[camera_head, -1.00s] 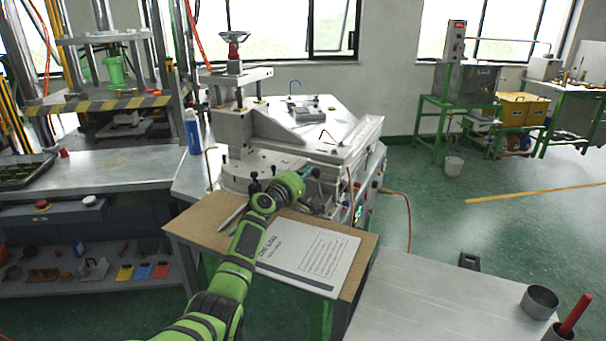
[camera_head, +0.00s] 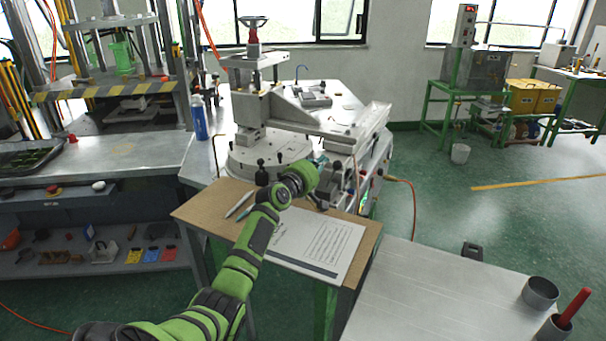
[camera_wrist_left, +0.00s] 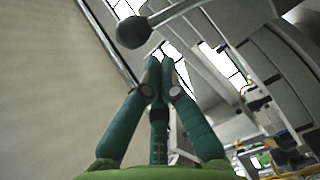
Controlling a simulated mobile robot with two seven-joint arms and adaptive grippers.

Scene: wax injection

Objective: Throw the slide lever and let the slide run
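The wax injection machine (camera_head: 268,150) stands on the metal table, with a long pale slide arm (camera_head: 335,125) reaching right. My left gripper (camera_head: 322,161) is at the machine's front, below the slide arm, its fingers small and partly hidden by my wrist. In the left wrist view the teal fingers (camera_wrist_left: 159,64) meet at their tips, with nothing visible between them. A lever with a dark ball knob (camera_wrist_left: 132,32) crosses just beyond the tips and looks apart from them. I cannot tell whether it is the slide lever. My right gripper is not in view.
A brown board (camera_head: 200,211) with a printed sheet (camera_head: 318,243) and pens lies below my left arm. A blue bottle (camera_head: 199,118) stands left of the machine. A bare metal table (camera_head: 430,295) at front right carries a grey cup (camera_head: 540,292) and a red-handled tool (camera_head: 574,306).

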